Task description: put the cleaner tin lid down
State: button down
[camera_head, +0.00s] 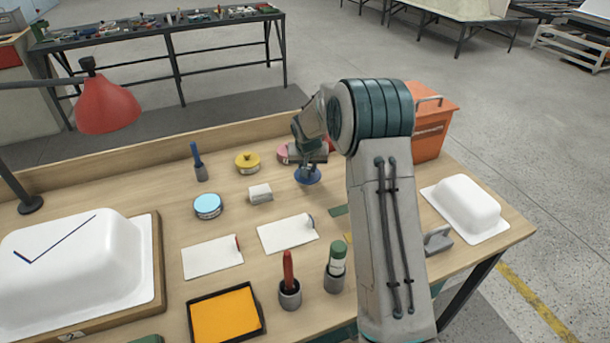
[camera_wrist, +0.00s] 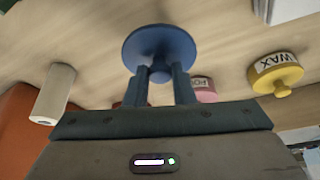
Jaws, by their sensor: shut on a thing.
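The blue lid (camera_head: 307,178) is a round disc with a small knob, and it also shows in the wrist view (camera_wrist: 158,42). My gripper (camera_head: 308,167) is shut on the knob, with one finger on each side of it in the wrist view (camera_wrist: 161,78). The disc faces the tabletop (camera_head: 160,215); I cannot tell whether it touches the wood. A light-blue-topped tin (camera_head: 208,206) stands lidless to the left of the lid, apart from it. Its label is not readable here.
A yellow-lidded WAX tin (camera_head: 247,163) and a pink tin (camera_head: 283,153) stand behind. A small white block (camera_head: 260,194) lies between the blue tin and the lid. An orange box (camera_head: 430,135) and a white tub shell (camera_head: 467,203) are at right. A red lamp (camera_head: 106,104) overhangs the left.

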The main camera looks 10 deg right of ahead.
jog(key=shift+w+a+f, duration=0.25)
jog(key=shift+w+f, duration=0.05)
jog(key=shift+w, duration=0.05)
jog(key=shift+f+p, duration=0.35)
jog(key=shift+f, duration=1.55)
jog(key=shift+f, duration=0.2)
jog(key=c, duration=1.2)
grip_release()
jog(key=shift+c, duration=0.2)
jog(key=shift+r, duration=0.15)
